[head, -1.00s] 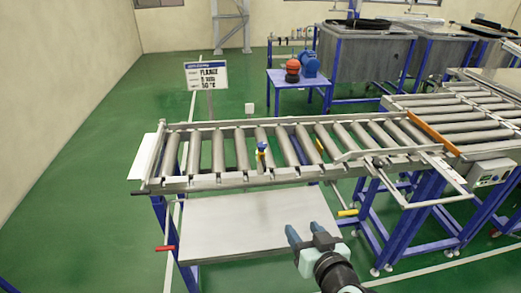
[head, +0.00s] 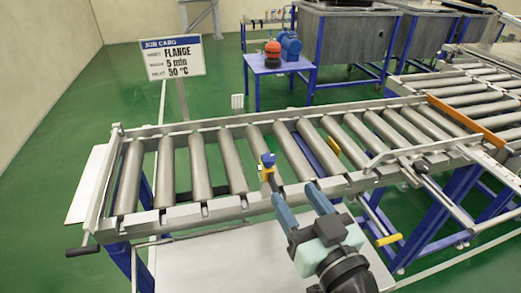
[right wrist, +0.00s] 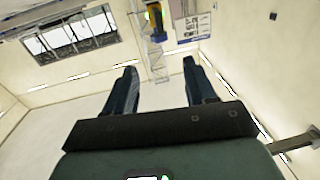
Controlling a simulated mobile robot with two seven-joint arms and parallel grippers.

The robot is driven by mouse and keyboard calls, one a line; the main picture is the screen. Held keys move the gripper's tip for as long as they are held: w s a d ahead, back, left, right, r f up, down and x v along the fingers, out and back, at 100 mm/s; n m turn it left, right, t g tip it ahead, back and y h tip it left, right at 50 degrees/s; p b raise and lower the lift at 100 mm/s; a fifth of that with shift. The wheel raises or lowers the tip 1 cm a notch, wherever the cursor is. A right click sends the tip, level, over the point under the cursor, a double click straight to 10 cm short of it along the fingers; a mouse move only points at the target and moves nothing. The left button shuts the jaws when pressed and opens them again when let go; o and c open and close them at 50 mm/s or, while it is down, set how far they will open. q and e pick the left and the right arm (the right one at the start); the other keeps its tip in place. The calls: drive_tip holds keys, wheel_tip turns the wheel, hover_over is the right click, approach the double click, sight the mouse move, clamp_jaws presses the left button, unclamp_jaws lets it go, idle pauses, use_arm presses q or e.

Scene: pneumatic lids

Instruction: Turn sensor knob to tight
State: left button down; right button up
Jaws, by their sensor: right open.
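The sensor knob (head: 267,160) is a small blue cap on a yellow body, standing at the near rail of the roller conveyor (head: 225,211). It also shows at the top edge of the right wrist view, where a yellow and blue piece (right wrist: 154,18) is partly cut off. My right gripper (head: 296,200) is open and empty, with its blue fingers pointing toward the conveyor. It is on the near side of the knob, slightly right of it in the head view, with a gap between them. My left gripper is not in view.
A job card sign (head: 172,57) stands behind the conveyor. A blue table (head: 272,68) with a red and a blue item is farther back. A yellow-ended lever (head: 388,240) is at right.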

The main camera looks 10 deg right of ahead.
sight(271, 161)
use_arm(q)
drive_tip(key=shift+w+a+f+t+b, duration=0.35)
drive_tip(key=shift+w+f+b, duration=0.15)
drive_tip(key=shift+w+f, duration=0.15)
use_arm(e)
drive_tip(key=w, duration=0.4)
drive_tip(key=w+a, duration=0.1)
drive_tip(key=w, duration=0.7)
drive_tip(key=shift+w+a, duration=0.2)
drive_tip(key=shift+a, duration=0.2)
